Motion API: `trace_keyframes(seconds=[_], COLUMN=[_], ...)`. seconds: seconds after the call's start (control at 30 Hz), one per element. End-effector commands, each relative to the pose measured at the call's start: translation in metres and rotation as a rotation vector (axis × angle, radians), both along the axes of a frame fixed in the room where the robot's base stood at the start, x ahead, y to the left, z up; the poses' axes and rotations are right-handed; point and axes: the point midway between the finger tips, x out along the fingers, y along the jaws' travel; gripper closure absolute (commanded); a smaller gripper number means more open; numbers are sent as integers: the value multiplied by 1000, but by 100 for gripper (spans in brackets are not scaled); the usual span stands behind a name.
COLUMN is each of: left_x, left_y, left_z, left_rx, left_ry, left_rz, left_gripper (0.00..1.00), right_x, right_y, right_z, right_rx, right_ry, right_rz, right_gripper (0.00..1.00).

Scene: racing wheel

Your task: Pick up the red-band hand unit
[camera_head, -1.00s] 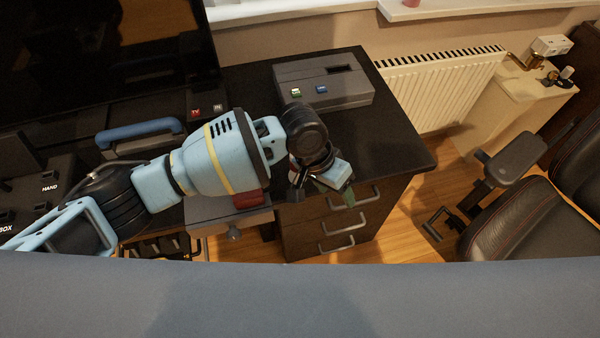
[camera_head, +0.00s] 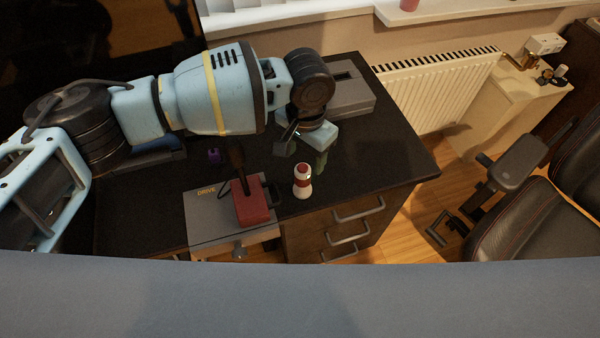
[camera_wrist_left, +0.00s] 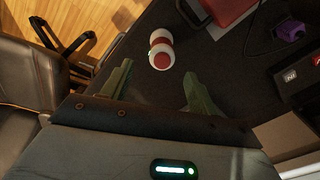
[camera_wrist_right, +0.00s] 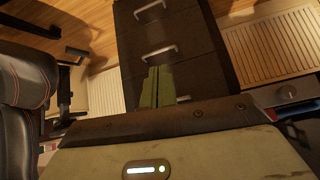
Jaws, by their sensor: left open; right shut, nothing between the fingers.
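The red-band hand unit (camera_head: 302,181) is a small white upright piece with a red band. It stands on the dark desk top near the front edge, right of the red block. It also shows in the left wrist view (camera_wrist_left: 161,49), ahead of the fingertips and between their lines. My left gripper (camera_head: 304,150) is open and empty, above the desk just behind the unit and not touching it. Its two green fingers show apart in the left wrist view (camera_wrist_left: 158,84). My right gripper (camera_wrist_right: 158,86) is shut and empty, facing the drawer fronts; it is not in the head view.
A red block with a dark lever (camera_head: 252,205) stands on a grey DRIVE panel (camera_head: 206,222) left of the unit. A small purple piece (camera_head: 214,156) lies behind it. A grey box (camera_head: 350,98) stands at the back. The desk right of the unit is clear.

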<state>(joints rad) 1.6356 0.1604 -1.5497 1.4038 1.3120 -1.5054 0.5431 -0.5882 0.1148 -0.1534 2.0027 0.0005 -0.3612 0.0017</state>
Motion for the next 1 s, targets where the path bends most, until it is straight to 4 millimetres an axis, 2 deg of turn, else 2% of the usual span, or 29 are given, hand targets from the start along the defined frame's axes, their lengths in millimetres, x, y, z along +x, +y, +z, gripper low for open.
trace_keyframes(seconds=[0.13, 0.33, 0.57, 0.8, 1.0], left_x=[0, 0, 0, 2, 2], left_y=[0, 0, 1, 5, 5], left_z=[-6, -25, -33, -66, -79], left_rx=[0, -1, -1, 0, -2], left_ry=[1, 2, 1, 1, 1], left_rz=[0, -1, -1, -1, 0], left_gripper=[41, 41, 41, 41, 41], right_x=[-11, -22, -19, -13, -10], right_y=[0, 0, 1, 1, 2], right_z=[-5, -13, -12, -10, -10], right_rx=[-1, -2, 1, 3, 3], right_ry=[24, 51, 45, 31, 26], right_rz=[0, -1, -4, -5, -5], right_gripper=[100, 100, 100, 100, 100])
